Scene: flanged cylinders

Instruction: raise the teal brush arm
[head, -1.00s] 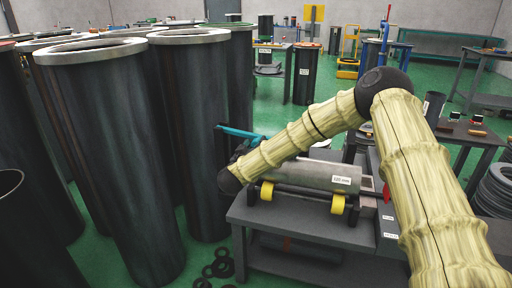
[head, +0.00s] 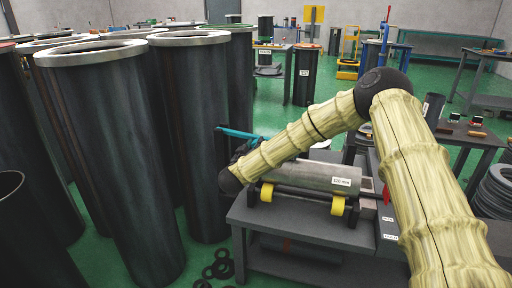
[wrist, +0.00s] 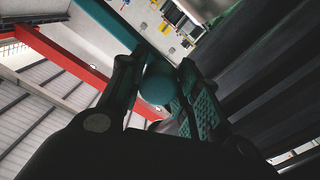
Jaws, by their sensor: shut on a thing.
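The teal brush arm (head: 240,134) reaches out sideways just left of my forearm in the head view. In the wrist view the teal bar (wrist: 104,24) runs from the top left down to a round teal knob (wrist: 158,84). My gripper (wrist: 156,92) is shut on that knob, with one finger on each side of it. In the head view my gripper is mostly hidden behind my wrist. A grey cylinder (head: 312,178) with a white label lies on yellow rollers (head: 338,205) on the bench, under my forearm.
Tall dark flanged cylinders (head: 110,140) stand close on the left. The grey bench (head: 300,230) has a red part (head: 387,194) near its right side. Black rings (head: 220,266) lie on the green floor at the bench's left foot. A dark side table (head: 470,135) stands at the right.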

